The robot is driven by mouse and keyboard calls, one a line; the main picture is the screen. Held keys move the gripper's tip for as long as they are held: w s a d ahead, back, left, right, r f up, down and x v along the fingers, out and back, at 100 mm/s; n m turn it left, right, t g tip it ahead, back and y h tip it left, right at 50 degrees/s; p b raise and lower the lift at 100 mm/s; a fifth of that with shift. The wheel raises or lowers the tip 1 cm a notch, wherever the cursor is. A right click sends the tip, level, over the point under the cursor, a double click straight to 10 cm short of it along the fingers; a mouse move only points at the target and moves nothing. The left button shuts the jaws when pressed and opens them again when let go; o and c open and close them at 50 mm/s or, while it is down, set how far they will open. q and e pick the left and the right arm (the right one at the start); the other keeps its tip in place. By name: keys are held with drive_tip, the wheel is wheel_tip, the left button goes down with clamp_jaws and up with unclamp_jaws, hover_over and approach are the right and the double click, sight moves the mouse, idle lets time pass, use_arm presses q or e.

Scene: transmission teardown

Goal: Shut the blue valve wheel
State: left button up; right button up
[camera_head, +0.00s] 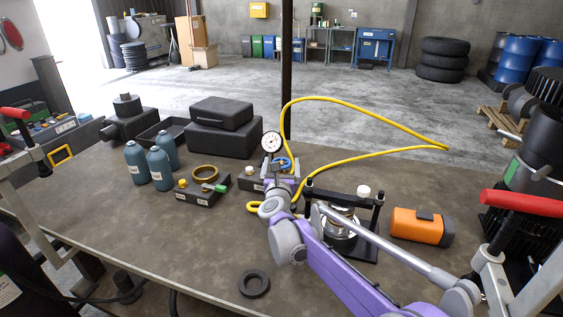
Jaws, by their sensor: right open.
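The blue valve wheel (285,163) is small and shows just below a round white pressure gauge (272,142) on a fitting near the middle of the table. My right arm reaches in from the lower right, and my right gripper (281,174) is open right at the wheel. The gripper and its wrist hide the lower part of the wheel and much of the fitting. I cannot tell whether the fingers touch the wheel. My left gripper is not in view.
A yellow hose (365,108) loops behind and right of the fitting. A black press frame (372,215) and an orange case (418,226) stand to the right. Blue bottles (135,163) and black cases (222,128) stand left. The front-left of the table (140,235) is clear.

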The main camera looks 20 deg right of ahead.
drive_tip(key=shift+w+d, duration=0.25)
drive_tip(key=shift+w, duration=0.4)
drive_tip(key=c, duration=1.2)
